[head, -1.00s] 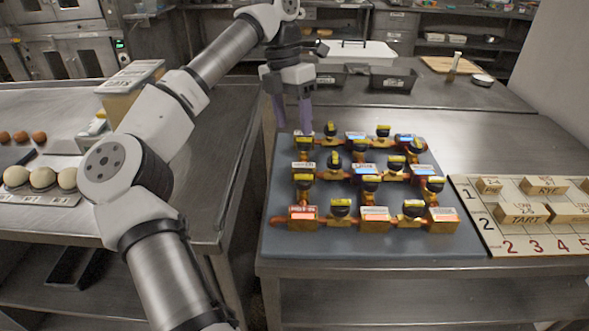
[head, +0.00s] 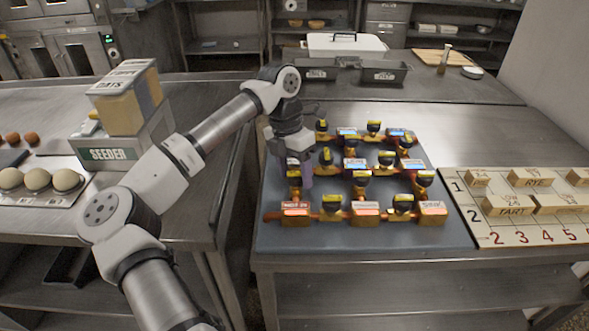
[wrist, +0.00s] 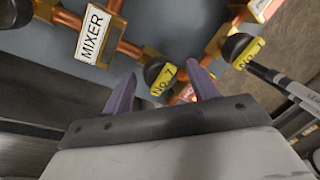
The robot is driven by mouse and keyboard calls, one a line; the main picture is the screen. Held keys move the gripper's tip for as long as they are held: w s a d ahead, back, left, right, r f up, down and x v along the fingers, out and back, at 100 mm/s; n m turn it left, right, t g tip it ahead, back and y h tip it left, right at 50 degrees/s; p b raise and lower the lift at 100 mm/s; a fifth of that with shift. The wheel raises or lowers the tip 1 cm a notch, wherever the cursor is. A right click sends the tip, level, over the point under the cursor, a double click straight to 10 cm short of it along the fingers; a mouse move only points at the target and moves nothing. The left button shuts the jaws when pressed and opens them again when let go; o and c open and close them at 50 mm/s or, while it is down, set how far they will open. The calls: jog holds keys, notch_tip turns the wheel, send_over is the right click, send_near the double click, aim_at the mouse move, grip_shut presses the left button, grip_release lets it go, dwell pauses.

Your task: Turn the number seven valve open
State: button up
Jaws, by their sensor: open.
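The number seven valve (wrist: 161,81) shows in the wrist view as a dark round knob with a yellow tag reading No. 7, on copper pipe. My gripper (wrist: 162,69) is open, with one purple finger on each side of this valve in the picture. Contact cannot be told. In the head view my gripper (head: 301,178) points down at the left side of the valve board (head: 370,238) and partly covers the valves there. The tags are too small to read in that view, so number seven cannot be picked out surely.
A MIXER block (wrist: 92,37) and another yellow-tagged valve (wrist: 247,53) flank it in the wrist view. Several more valves and lit blocks crowd the board. A numbered board with wooden blocks (head: 509,205) lies to the right. The SEEDER box (head: 120,151) stands left.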

jog(key=c, duration=1)
jog(key=shift+n+b, duration=0.4)
jog(key=n+b, duration=0.2)
jog(key=n, duration=0.1)
jog(key=shift+a+f+t+h, duration=0.1)
jog(key=shift+t+h, duration=0.2)
jog(key=n+t+b, duration=0.1)
jog(key=n+b, duration=0.3)
jog(key=n, duration=0.1)
jog(key=shift+s, duration=0.1)
jog(key=n+t+b, duration=0.1)
jog(key=n+b, duration=0.2)
jog(key=n, duration=0.2)
jog(key=shift+s+b, duration=0.1)
jog(key=shift+b, duration=0.25)
jog(key=shift+n+t+b, duration=0.3)
jog(key=shift+n+b, duration=1.05)
jog(key=shift+n, duration=0.65)
jog(key=shift+r, duration=0.2)
